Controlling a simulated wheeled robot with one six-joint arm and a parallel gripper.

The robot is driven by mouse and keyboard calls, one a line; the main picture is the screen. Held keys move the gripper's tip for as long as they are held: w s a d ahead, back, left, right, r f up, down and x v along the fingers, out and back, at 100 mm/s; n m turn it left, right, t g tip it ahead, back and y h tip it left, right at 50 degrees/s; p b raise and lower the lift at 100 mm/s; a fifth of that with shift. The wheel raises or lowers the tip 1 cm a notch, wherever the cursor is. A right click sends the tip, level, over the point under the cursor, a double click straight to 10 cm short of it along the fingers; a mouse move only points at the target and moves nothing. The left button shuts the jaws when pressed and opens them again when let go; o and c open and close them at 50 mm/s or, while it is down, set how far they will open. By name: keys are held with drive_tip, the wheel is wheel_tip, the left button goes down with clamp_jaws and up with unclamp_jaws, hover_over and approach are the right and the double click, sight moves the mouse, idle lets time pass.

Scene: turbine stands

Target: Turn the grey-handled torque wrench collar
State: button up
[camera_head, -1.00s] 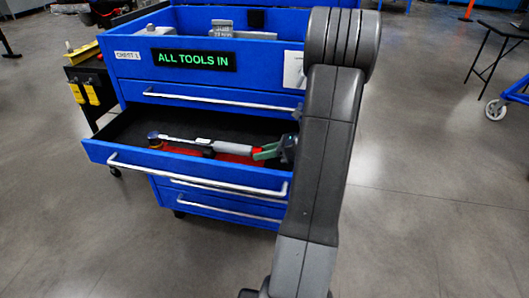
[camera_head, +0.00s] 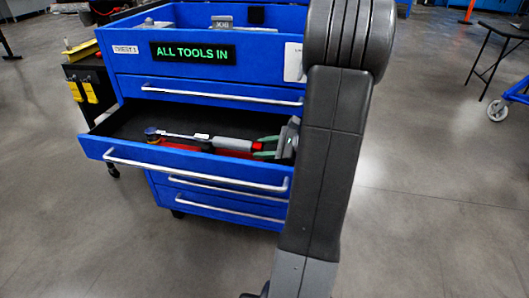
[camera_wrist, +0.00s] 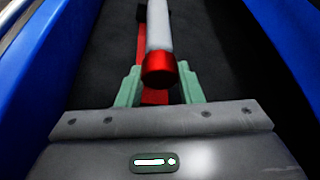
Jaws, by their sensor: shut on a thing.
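The torque wrench (camera_head: 200,139) lies in the open drawer of the blue tool chest, with its head at the left and its grey handle (camera_head: 233,144) to the right. In the wrist view the grey handle (camera_wrist: 159,28) runs away from me and ends in a red collar (camera_wrist: 159,68). My gripper (camera_head: 266,147) has green fingers, which also show in the wrist view (camera_wrist: 158,88), one on each side of the red collar. The gripper is shut on the collar.
The drawer (camera_head: 120,127) has a dark floor with a red patch under the wrench. Its blue walls (camera_wrist: 277,45) stand close on both sides. The chest front (camera_head: 215,72) with an "ALL TOOLS IN" sign rises behind.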

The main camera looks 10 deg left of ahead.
drive_tip(key=shift+n+t+b, duration=0.3)
drive_tip(key=shift+n+b, duration=0.05)
drive_tip(key=shift+n, duration=0.05)
drive_tip(key=o, duration=1)
drive_tip(key=shift+d, duration=0.1)
drive_tip(key=p+v, duration=0.3)
drive_tip(key=v, duration=1)
drive_tip(key=shift+s+d+r, duration=0.1)
drive_tip(key=shift+d, duration=0.2)
